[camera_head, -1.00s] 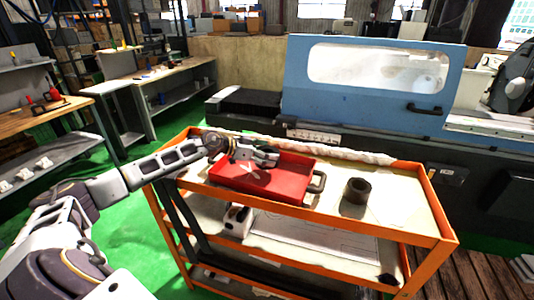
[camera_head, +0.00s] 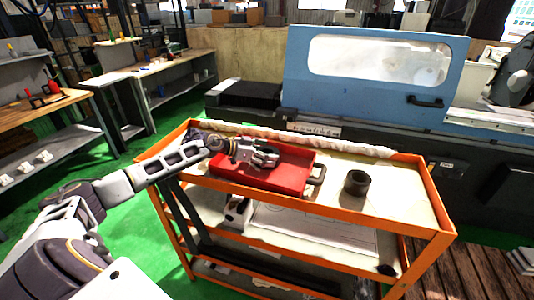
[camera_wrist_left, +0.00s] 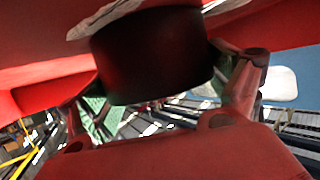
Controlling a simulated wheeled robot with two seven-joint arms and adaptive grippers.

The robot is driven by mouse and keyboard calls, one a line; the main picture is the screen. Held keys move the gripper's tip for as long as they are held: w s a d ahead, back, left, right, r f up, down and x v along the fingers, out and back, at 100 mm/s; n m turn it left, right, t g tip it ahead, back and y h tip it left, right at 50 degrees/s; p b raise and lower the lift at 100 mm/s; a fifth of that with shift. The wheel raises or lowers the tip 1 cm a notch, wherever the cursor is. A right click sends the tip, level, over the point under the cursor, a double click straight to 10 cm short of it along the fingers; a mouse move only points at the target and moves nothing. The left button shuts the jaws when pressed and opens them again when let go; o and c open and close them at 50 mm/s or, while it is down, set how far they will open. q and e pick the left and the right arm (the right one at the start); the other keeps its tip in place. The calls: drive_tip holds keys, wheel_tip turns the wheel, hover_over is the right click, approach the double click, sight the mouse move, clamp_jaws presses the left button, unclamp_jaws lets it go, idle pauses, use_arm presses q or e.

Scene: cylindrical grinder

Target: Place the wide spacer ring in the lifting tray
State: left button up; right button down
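The red lifting tray (camera_head: 232,183) sits on the top shelf of the orange cart. My left gripper (camera_head: 268,156) is low over the inside of the tray in the head view. In the left wrist view a wide dark cylinder, the wide spacer ring (camera_wrist_left: 152,58), lies between the fingers of my left gripper (camera_wrist_left: 160,75), with a finger at each side. Red tray surface (camera_wrist_left: 45,35) is close around it. Whether the ring touches the tray floor is hard to tell. The head view hides this ring behind the gripper. My right gripper is out of view.
Another dark ring (camera_head: 357,183) stands upright on the cart top (camera_head: 395,205), right of the tray. The orange cart rim (camera_head: 335,213) borders the shelf. The blue-doored grinder (camera_head: 375,110) stands behind.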

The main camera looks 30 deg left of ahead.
sight(256, 165)
use_arm(q)
drive_tip(key=shift+o, duration=0.2)
drive_tip(key=shift+s, duration=0.1)
drive_tip(key=shift+r, duration=0.1)
drive_tip(key=shift+s+a+r, duration=0.15)
drive_tip(key=shift+s+a, duration=0.25)
drive_tip(key=shift+s, duration=0.05)
drive_tip(key=shift+v, duration=1)
drive_tip(key=shift+s+a+r+b, duration=0.15)
drive_tip(key=shift+s+a+b, duration=0.05)
drive_tip(key=shift+s+b, duration=0.1)
drive_tip(key=shift+s+a+r, duration=0.2)
drive_tip(key=shift+s+a, duration=0.15)
drive_tip(key=shift+s+a+r, duration=0.15)
drive_tip(key=shift+s+r, duration=0.05)
drive_tip(key=shift+s, duration=0.2)
drive_tip(key=shift+s+a, duration=0.15)
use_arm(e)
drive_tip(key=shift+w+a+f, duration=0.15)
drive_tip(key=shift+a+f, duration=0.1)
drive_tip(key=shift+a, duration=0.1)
